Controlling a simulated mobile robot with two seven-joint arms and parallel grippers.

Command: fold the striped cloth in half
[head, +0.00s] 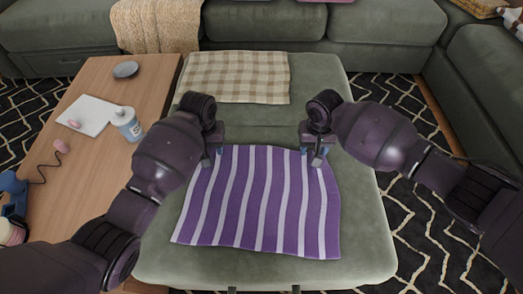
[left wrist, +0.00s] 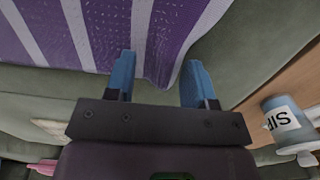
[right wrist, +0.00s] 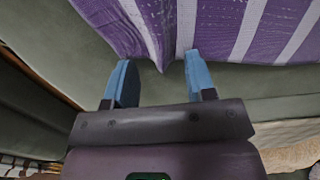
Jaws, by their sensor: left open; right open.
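The purple-and-white striped cloth (head: 262,205) lies spread out flat on the green ottoman (head: 365,240). My left gripper (head: 212,155) is at its far left corner, and my right gripper (head: 318,155) is at its far right corner. In the left wrist view the cloth (left wrist: 120,35) has its corner between the open blue fingers (left wrist: 158,85). In the right wrist view the cloth (right wrist: 220,25) also has its corner between the open blue fingers (right wrist: 160,85). Neither gripper is closed on the cloth.
A beige checkered cloth (head: 236,77) lies further back on the ottoman. A wooden table (head: 85,190) at left holds a bottle (head: 127,124), a white tablet-like slab (head: 85,116) and a dark round object (head: 125,69). Green sofas (head: 265,20) stand behind and at right.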

